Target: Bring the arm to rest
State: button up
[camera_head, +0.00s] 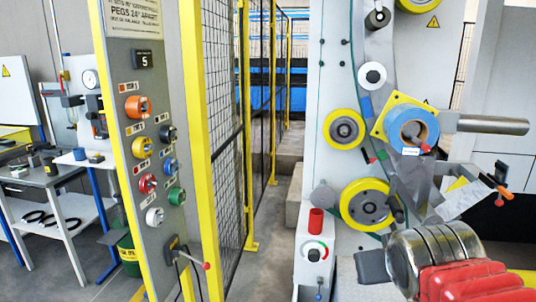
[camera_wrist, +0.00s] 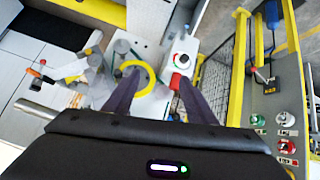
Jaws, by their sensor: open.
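My gripper (camera_wrist: 153,78) is open in the wrist view. Its two dark fingers stand apart, with part of the white machine and a yellow ring (camera_wrist: 148,72) visible beyond the gap. No object shows between the fingers. In the head view my arm (camera_head: 480,282) reaches in at the lower right, with red and metallic parts in front of the machine. The fingertips are hard to make out there. Contact between my arm and the machine cannot be told.
The machine (camera_head: 318,120) carries yellow rollers (camera_head: 367,205), a blue-wrapped coil (camera_head: 412,128) and a protruding metal bar (camera_head: 490,124). A red cylinder (camera_head: 316,221) stands above a dial (camera_head: 315,251). A knob panel (camera_head: 150,150) and mesh fence (camera_head: 225,100) stand left. Floor (camera_head: 265,220) between is clear.

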jog(key=s+a+f+g+y, duration=0.2)
jog(key=s+a+f, duration=0.4)
jog(key=s+f, duration=0.3)
jog(key=s+g, duration=0.1)
jog(key=s, duration=0.1)
jog(key=shift+s+g, duration=0.3)
jog(key=shift+s, duration=0.05)
